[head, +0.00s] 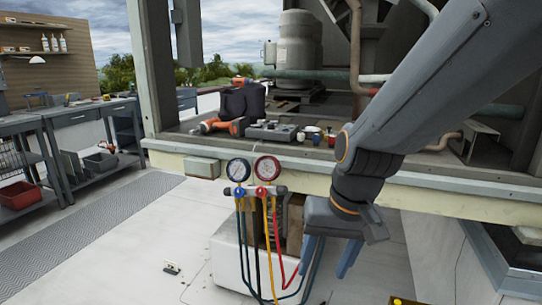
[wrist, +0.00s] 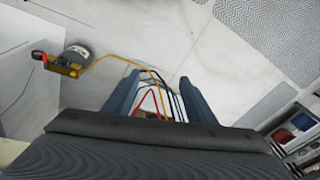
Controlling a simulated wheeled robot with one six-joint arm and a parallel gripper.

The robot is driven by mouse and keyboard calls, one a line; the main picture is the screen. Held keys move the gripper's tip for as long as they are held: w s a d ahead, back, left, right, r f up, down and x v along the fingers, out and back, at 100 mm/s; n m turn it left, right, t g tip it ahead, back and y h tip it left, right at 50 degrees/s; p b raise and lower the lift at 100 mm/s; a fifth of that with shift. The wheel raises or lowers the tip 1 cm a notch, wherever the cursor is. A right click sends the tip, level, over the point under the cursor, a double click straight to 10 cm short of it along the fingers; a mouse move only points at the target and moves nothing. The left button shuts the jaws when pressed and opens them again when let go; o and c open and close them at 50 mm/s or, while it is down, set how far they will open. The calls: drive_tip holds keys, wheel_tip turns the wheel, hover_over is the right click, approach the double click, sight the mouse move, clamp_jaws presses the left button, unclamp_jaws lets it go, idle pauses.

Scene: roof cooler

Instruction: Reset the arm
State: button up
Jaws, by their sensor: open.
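My gripper (head: 328,262) points down at the right of the head view, below my dark arm, in front of the cooler's sill. Its two blue fingers stand apart. In the wrist view my gripper (wrist: 158,88) shows its fingers spread with nothing gripped between them. Coloured hoses (wrist: 155,100) show in the gap beyond the fingers; I cannot tell how far below they are. The gauge manifold (head: 256,190), with two round dials and blue, yellow and red hoses, hangs to the left of my gripper in the head view.
The open cooler's sill (head: 400,178) holds a drill (head: 222,125), a dark bag and a grey tool box (head: 272,130). Workbenches (head: 75,113) stand at the left. A grey cylinder (wrist: 77,53) with a yellow fitting stands on the floor. Pale floor (head: 150,240) is mostly clear at the left.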

drive_tip(key=s+d+r+g+h+p, duration=0.1)
drive_tip(key=s+d+r+p, duration=0.4)
drive_tip(key=p, duration=0.7)
drive_tip(key=s+d, duration=0.2)
drive_tip(key=d, duration=0.2)
drive_tip(key=shift+s+r+g+h+p, duration=0.25)
drive_tip(key=shift+s+g+h+p, duration=0.05)
drive_tip(key=shift+g, duration=0.1)
